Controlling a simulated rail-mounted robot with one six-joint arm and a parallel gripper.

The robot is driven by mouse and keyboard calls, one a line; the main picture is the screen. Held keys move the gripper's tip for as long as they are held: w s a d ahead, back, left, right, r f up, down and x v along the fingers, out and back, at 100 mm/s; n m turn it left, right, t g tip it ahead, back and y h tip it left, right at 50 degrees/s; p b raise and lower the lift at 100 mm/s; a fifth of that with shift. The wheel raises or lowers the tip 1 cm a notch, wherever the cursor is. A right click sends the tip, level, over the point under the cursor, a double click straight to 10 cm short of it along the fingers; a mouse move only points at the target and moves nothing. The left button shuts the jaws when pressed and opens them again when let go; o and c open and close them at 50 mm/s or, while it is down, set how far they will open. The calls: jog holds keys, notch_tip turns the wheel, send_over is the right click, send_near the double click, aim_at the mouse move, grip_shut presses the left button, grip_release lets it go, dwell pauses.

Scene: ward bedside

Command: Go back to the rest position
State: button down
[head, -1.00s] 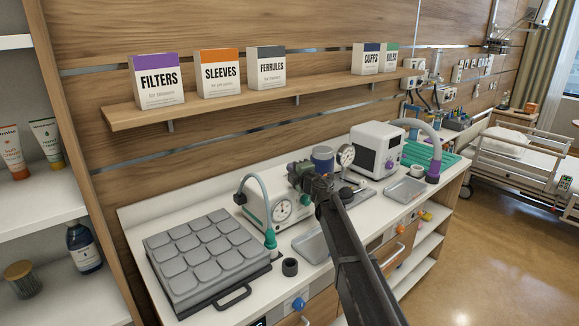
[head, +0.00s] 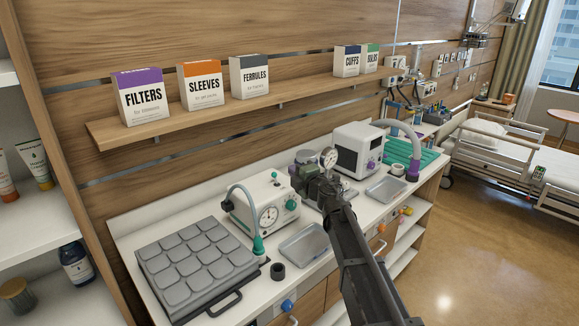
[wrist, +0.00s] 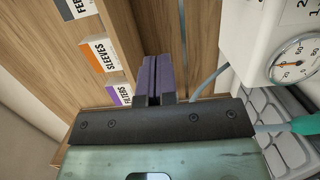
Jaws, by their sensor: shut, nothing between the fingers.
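My gripper (wrist: 157,72) shows in the wrist view with its two purple fingers together and nothing between them. In the head view my gripper (head: 318,186) is at the end of the dark arm, over the middle of the counter. It is in front of a device with a round gauge (head: 328,158) and partly hides it. Its fingertips cannot be made out clearly there. The white machine with a dial (head: 266,208) stands just to its left, and its dial also shows at the right of the wrist view (wrist: 292,60).
A grey padded case (head: 190,262) lies at the counter's left, with a black ring (head: 278,270) beside it. Metal trays (head: 305,244) (head: 384,189) lie on the counter. A white boxy device (head: 357,148) stands behind. A wooden shelf (head: 200,118) holds labelled boxes. The floor at right is clear.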

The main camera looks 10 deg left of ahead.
jog(key=s+d+f+m+h, duration=0.3)
jog(key=d+m+h, duration=0.5)
jog(key=d+m, duration=0.1)
jog(key=s+d+f+m+h, duration=0.3)
jog(key=d+m+h, duration=0.4)
jog(key=d+m, duration=0.15)
jog(key=s+d+f+m+g+y, duration=0.1)
jog(key=s+d+f+m+g, duration=0.1)
jog(key=s, duration=0.8)
jog(key=s+d+f+m+g+y, duration=0.1)
jog(key=s+f+g, duration=0.4)
jog(key=s, duration=0.5)
jog(key=s+d+f+m+g+y, duration=0.2)
jog(key=s+d+f+m+g, duration=0.1)
jog(key=s+g, duration=0.4)
jog(key=s+f+m, duration=0.1)
jog(key=s+m, duration=0.1)
jog(key=s, duration=0.1)
jog(key=shift+d+f, duration=0.2)
jog(key=shift+d, duration=0.05)
